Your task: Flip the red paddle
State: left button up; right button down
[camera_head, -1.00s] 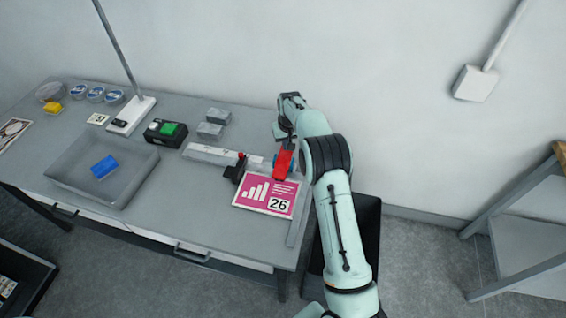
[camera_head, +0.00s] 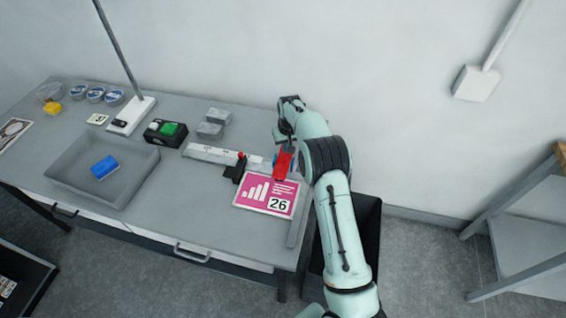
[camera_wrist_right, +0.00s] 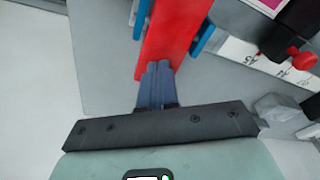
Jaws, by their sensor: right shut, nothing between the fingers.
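The red paddle (camera_head: 283,163) stands near the right end of the table, behind the pink card (camera_head: 268,194). In the right wrist view the red paddle (camera_wrist_right: 172,38) fills the top middle, with blue parts along its sides. My right gripper (camera_wrist_right: 158,68) is shut with nothing between its fingers. Its fingertips overlap the lower end of the paddle in that view; I cannot tell whether they touch it. In the head view my right gripper (camera_head: 285,138) is at the paddle's far side, partly hidden by my arm. My left gripper is in neither view.
A black clamp with a red knob (camera_head: 237,168) stands left of the paddle, by a white ruler (camera_head: 208,153). A grey tray (camera_head: 128,188) holds a blue block (camera_head: 104,167). A black box with a green button (camera_head: 172,130) and grey blocks (camera_head: 210,131) stand behind.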

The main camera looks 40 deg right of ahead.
jog(key=shift+f, duration=0.35)
jog(key=shift+w+r+p, duration=0.1)
jog(key=shift+r+p, duration=0.65)
jog(key=shift+r, duration=2.85)
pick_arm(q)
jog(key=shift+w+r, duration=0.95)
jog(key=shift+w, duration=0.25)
